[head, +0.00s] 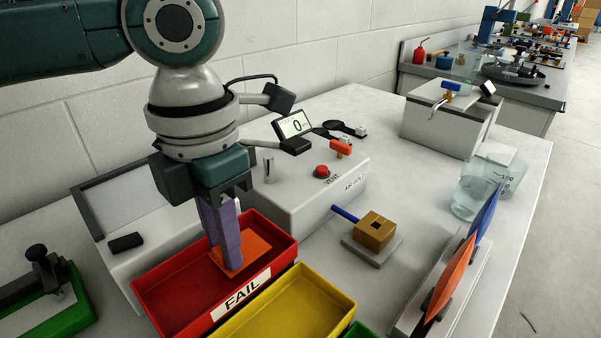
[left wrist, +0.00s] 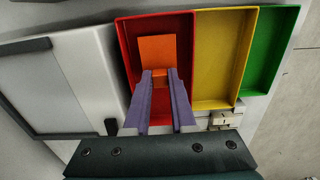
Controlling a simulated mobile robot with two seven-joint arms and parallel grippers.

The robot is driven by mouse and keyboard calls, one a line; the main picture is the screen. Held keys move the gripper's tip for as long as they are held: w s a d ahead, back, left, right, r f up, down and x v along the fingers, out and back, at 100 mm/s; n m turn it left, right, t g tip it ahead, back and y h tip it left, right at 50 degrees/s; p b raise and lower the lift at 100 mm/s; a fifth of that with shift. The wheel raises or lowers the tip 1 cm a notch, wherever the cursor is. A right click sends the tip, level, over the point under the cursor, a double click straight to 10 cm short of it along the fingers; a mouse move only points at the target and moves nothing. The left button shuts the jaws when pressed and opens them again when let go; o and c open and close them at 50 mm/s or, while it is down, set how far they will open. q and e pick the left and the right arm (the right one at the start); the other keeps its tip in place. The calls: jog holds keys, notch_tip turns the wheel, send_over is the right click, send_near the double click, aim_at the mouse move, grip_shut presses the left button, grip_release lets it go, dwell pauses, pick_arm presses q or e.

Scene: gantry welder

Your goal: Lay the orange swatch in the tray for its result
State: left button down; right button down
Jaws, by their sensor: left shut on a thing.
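The orange swatch (head: 256,247) is a flat square between the purple fingertips of my left gripper (head: 226,262). My left gripper is shut on the near edge of the swatch. The swatch is inside the outline of the red tray (head: 180,318), which bears a FAIL label. In the left wrist view the swatch (left wrist: 157,48) lies over the floor of the red tray (left wrist: 126,45), ahead of the fingertips (left wrist: 160,78). I cannot tell whether it touches the tray floor. My right gripper is not in view.
A yellow tray (head: 318,287) and a green tray (left wrist: 271,48) stand beside the red one. A grey tester (head: 310,205) with a display reading 0 is behind. A rack at right holds an orange sheet (head: 449,277) and a blue sheet (head: 485,214). A brown block (head: 376,231) stands between.

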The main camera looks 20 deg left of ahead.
pick_arm(q)
jog(key=shift+f, duration=0.1)
jog(key=shift+f, duration=0.5)
jog(key=c, duration=0.8)
grip_release()
jog(key=shift+o, duration=0.2)
notch_tip(320, 180, up, 13)
jog(key=p, duration=0.1)
jog(key=shift+r, duration=0.15)
